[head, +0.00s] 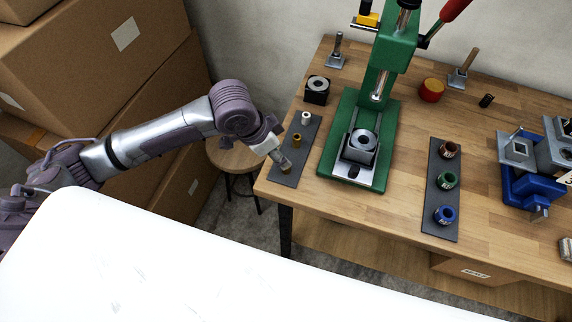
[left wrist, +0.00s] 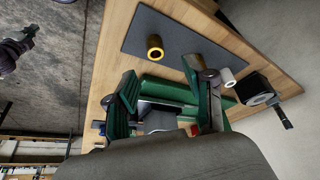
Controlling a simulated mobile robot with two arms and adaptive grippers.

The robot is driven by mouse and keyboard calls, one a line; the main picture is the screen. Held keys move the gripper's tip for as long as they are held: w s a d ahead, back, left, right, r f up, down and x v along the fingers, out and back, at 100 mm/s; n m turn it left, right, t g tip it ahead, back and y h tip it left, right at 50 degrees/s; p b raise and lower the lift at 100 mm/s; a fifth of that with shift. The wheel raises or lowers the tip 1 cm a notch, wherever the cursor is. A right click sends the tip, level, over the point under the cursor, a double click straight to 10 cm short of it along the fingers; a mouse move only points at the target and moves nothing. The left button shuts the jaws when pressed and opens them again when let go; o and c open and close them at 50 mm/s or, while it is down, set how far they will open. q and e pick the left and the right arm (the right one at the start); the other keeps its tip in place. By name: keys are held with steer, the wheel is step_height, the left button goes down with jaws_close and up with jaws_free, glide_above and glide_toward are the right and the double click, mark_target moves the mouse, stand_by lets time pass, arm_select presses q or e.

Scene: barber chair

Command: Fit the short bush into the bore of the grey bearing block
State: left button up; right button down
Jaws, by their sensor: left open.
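The grey bearing block (head: 362,143), with a round bore on top, sits on the base plate of the green press. My left gripper (head: 284,163) is open, low over the front end of a dark mat (head: 315,133). A brass bush (head: 297,137) and a white bush (head: 306,118) stand on this mat, behind the gripper. In the left wrist view a brass bush (left wrist: 155,48) and the white bush (left wrist: 227,77) show beyond my open fingers (left wrist: 165,85). I cannot tell whether a brownish patch under the gripper is another bush. My right gripper is not in view.
The green press (head: 385,60) rises behind the bearing block. A black block (head: 317,90) stands behind the mat. A second mat (head: 440,215) holds brown, green and blue ringed parts, and a blue vise (head: 530,187) stands at right. Bare wood lies between.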

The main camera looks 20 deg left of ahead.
arm_select(q)
steer(key=shift+d+f, duration=0.2)
steer(key=shift+f, duration=0.45)
steer(key=p+x, duration=0.1)
steer(key=x, duration=0.3)
steer(key=shift+s+f, duration=0.15)
steer(key=shift+f, duration=0.05)
steer(key=shift+a, duration=0.1)
jaws_close()
